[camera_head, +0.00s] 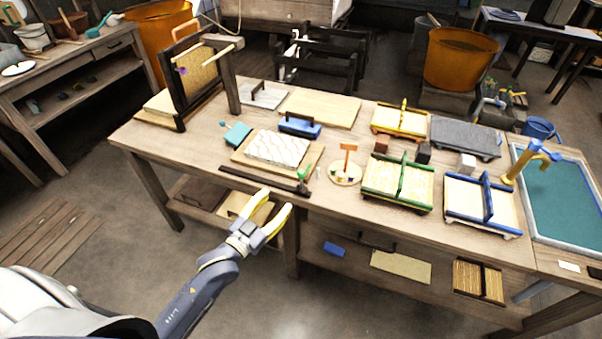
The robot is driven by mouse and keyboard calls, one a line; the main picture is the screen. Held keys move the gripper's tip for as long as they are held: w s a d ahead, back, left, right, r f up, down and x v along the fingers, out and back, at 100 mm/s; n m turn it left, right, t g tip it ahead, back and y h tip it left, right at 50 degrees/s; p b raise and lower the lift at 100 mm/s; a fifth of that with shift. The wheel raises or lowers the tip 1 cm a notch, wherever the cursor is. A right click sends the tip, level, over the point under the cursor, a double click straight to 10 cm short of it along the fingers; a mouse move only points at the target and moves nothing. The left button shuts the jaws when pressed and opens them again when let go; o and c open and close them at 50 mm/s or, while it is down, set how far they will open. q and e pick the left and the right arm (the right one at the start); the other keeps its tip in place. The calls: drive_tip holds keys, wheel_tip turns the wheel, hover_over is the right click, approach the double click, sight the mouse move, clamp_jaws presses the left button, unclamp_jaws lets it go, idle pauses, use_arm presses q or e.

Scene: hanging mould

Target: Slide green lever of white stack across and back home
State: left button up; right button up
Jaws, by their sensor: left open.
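The white stack (277,147), with a wavy pattern on its side, sits on a wooden board (244,160) near the table's front edge. My left gripper (278,202) is open and empty, with yellow fingers. In the picture it appears just below the rail and the table's front edge, left of and below the lever. It looks apart from the lever. My right gripper is not in view.
A round wooden stand with an orange sign (346,160) is right of the lever. Green-framed (383,187) and blue-framed (467,205) trays stand farther right. A teal block (237,134) and a blue-handled tool (300,126) lie near the stack. A tall frame (200,75) stands at left.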

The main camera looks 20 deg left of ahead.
sight(299, 176)
use_arm(q)
drive_tip(key=x, duration=1.4)
drive_tip(key=shift+w+f, duration=0.1)
clamp_jaws()
